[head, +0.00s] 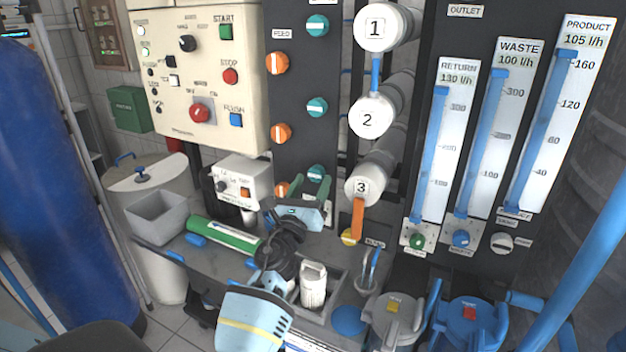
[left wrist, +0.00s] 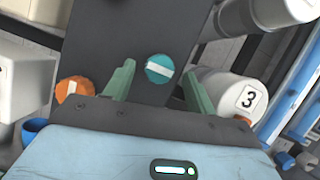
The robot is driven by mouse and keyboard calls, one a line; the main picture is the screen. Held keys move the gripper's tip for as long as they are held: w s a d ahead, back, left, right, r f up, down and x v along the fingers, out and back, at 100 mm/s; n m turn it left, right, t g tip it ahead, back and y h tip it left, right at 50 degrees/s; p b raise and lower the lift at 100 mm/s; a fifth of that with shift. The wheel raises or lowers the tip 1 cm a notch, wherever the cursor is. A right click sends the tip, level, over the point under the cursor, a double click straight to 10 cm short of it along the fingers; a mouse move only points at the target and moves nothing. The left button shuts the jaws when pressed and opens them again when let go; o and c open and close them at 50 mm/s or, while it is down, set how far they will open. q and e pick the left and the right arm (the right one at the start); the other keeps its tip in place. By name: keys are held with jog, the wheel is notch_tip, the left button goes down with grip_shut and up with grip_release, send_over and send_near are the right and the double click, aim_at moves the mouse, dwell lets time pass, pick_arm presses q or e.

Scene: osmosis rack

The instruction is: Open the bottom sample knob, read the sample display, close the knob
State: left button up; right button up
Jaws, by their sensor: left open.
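The bottom teal knob (head: 315,173) sits lowest in the teal column on the dark panel. It also shows in the left wrist view (left wrist: 160,69), its white stripe nearly crosswise. My left gripper (head: 308,184) is open and empty, in front of and slightly below this knob. In the left wrist view its two green fingers (left wrist: 157,73) stand on either side of the knob, with gaps on both sides. I cannot tell how far the fingertips are from the panel. I cannot make out which device is the sample display. My right gripper is not in view.
An orange knob (left wrist: 73,89) is left of the fingers. The white cylinder marked 3 (head: 365,186) and its orange pipe (head: 357,219) are close on the right. A white box with an orange switch (head: 241,184) stands left.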

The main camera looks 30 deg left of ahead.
pick_arm(q)
jog(key=shift+x, duration=0.9)
jog(key=shift+f, duration=0.1)
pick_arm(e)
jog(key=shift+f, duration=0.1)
pick_arm(q)
jog(key=c, duration=1)
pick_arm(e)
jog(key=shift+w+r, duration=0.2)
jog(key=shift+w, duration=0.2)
